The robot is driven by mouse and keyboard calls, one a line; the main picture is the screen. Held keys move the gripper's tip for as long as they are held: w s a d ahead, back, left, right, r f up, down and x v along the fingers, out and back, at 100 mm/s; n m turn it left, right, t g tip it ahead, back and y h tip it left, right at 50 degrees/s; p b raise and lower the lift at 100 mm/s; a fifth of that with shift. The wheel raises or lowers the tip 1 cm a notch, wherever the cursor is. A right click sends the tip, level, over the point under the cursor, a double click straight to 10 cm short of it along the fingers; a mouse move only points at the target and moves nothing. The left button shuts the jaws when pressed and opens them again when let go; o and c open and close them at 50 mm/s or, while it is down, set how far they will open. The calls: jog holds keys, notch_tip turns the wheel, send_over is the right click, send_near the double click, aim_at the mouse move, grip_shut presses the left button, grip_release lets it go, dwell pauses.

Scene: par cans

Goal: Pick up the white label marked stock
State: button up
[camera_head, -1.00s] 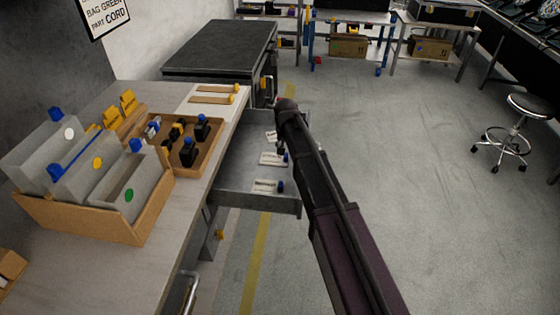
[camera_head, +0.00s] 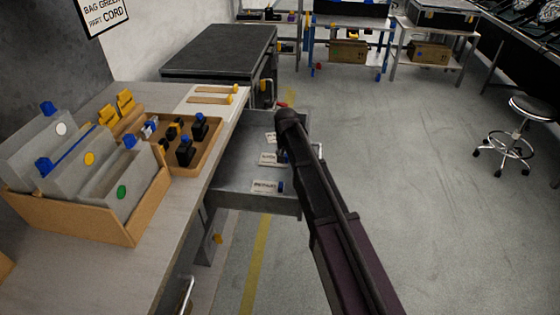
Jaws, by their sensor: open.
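An open grey drawer (camera_head: 228,200) holds several white labels with dark print too small to read: a near one (camera_head: 264,187), a middle one (camera_head: 268,159) and a far one (camera_head: 270,138) partly behind my arm. I cannot tell which is marked stock. My gripper (camera_head: 282,150) is over the drawer's right side, close to the middle and far labels. It is open, mostly hidden by my own arm, and I see nothing held in it.
Left of the drawer, a bench (camera_head: 190,225) carries a wooden box of grey folders (camera_head: 120,195) and a tray (camera_head: 212,160) of small dark parts. A dark-topped cabinet (camera_head: 220,50) stands behind. A stool (camera_head: 530,108) is at right; the floor between is clear.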

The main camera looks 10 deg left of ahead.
jog(key=shift+c, duration=0.2)
grip_shut()
jog(key=shift+r, duration=0.15)
notch_tip(320, 180, up, 10)
jog(key=p, duration=1)
dwell(0.9)
notch_tip(320, 180, up, 29)
jog(key=p, duration=2.9)
jog(key=shift+s+f, duration=0.1)
jog(key=shift+f, duration=0.1)
